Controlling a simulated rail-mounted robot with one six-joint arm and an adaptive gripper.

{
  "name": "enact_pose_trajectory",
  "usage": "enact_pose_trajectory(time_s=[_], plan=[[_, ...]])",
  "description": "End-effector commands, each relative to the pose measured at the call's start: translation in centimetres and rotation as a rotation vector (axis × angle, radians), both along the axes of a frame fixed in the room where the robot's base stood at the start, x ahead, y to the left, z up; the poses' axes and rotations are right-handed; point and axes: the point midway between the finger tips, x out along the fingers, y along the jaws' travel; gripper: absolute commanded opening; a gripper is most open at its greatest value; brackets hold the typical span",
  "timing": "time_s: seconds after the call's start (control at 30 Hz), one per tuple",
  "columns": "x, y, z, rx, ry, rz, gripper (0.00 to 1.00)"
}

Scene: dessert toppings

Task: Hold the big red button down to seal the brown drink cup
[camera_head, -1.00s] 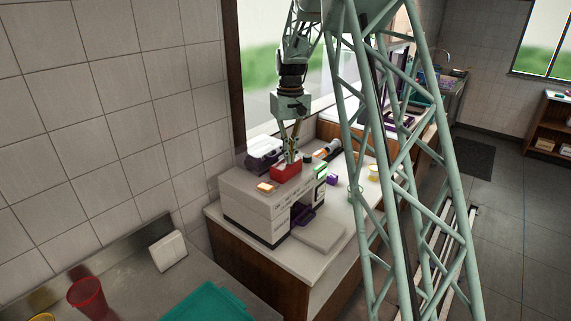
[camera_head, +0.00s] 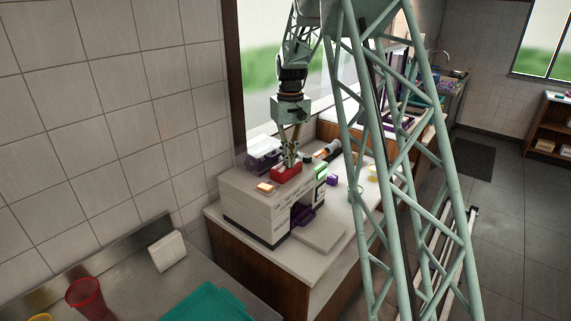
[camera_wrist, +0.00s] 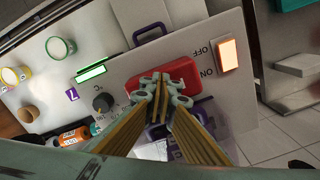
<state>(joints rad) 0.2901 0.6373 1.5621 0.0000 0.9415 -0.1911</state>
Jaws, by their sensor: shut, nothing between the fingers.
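The big red button (camera_head: 285,174) sits on top of the pale sealing machine (camera_head: 255,204). My gripper (camera_head: 291,162) points down over it, fingertips at the button and seemingly touching it. In the wrist view the shut fingertips (camera_wrist: 160,80) overlap the red button (camera_wrist: 181,72), hiding part of it. Nothing is between the fingers. A purple part (camera_head: 303,216) shows in the machine's front opening. I cannot make out a brown drink cup in the machine; a small brown round thing (camera_wrist: 28,114) stands on the counter in the wrist view.
An orange lit ON/OFF switch (camera_wrist: 228,55), a dark knob (camera_wrist: 102,102) and a green display (camera_wrist: 91,72) are on the machine. A purple clear-lidded container (camera_head: 262,157) stands behind it. A red cup (camera_head: 86,298) and a teal tray (camera_head: 208,306) are on the near counter.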

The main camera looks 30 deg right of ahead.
Motion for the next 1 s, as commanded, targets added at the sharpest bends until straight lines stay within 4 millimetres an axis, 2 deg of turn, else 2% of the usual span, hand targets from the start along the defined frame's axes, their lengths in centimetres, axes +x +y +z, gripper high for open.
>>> enact_pose_trajectory(time_s=[1.0], plan=[[-0.1,0.0,-1.5,0.001,0.004,0.000,0.00]])
